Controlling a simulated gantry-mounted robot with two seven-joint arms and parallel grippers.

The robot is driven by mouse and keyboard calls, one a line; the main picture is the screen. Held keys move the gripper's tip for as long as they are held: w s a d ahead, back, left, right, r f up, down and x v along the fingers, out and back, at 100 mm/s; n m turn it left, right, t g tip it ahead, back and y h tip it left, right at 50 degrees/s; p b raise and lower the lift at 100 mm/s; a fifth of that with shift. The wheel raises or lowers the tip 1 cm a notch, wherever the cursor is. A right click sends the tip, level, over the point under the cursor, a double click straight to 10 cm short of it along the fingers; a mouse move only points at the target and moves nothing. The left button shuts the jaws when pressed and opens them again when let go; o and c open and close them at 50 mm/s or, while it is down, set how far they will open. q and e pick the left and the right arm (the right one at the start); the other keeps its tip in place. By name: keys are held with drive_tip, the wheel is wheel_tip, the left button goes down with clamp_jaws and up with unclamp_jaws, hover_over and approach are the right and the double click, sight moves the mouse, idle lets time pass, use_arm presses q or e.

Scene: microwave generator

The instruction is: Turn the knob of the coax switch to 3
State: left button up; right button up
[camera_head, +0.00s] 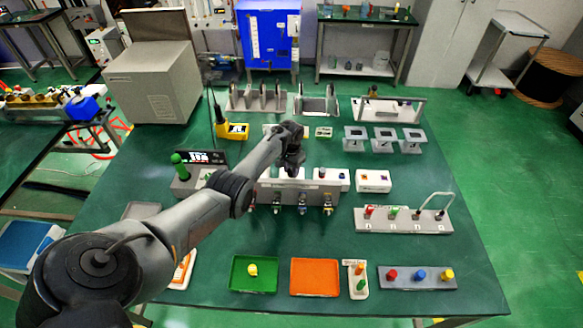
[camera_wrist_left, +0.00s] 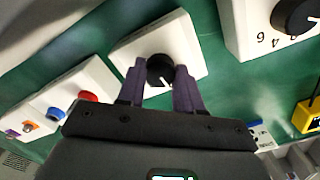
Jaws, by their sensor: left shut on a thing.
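My left gripper (camera_head: 291,168) reaches over the middle of the green table, and its arm hides part of what lies beneath. In the left wrist view its two dark fingers (camera_wrist_left: 160,84) stand on either side of a round black knob (camera_wrist_left: 159,68) and are shut on it. The knob sits on a white box (camera_wrist_left: 190,48), which I take for the coax switch. A short white mark shows on the knob's near edge, between the fingers. I cannot read any numbers around this knob. My right gripper is not in view.
Beside it in the wrist view are a white box with a larger numbered black knob (camera_wrist_left: 296,14) and one with red and blue buttons (camera_wrist_left: 88,96). A yellow meter (camera_head: 233,131) stands behind left. Green (camera_head: 235,286) and orange (camera_head: 315,289) trays lie at the front.

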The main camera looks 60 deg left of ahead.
use_arm(q)
drive_tip(key=m, duration=0.2)
drive_tip(key=shift+m, duration=0.4)
drive_tip(key=m, duration=0.2)
drive_tip(key=shift+m, duration=0.4)
drive_tip(key=m+b, duration=0.1)
drive_tip(key=m, duration=0.2)
drive_tip(key=shift+m, duration=1.3)
drive_tip(key=shift+m+b, duration=0.3)
drive_tip(key=o, duration=1)
drive_tip(key=shift+o, duration=0.2)
drive_tip(key=shift+r, duration=0.1)
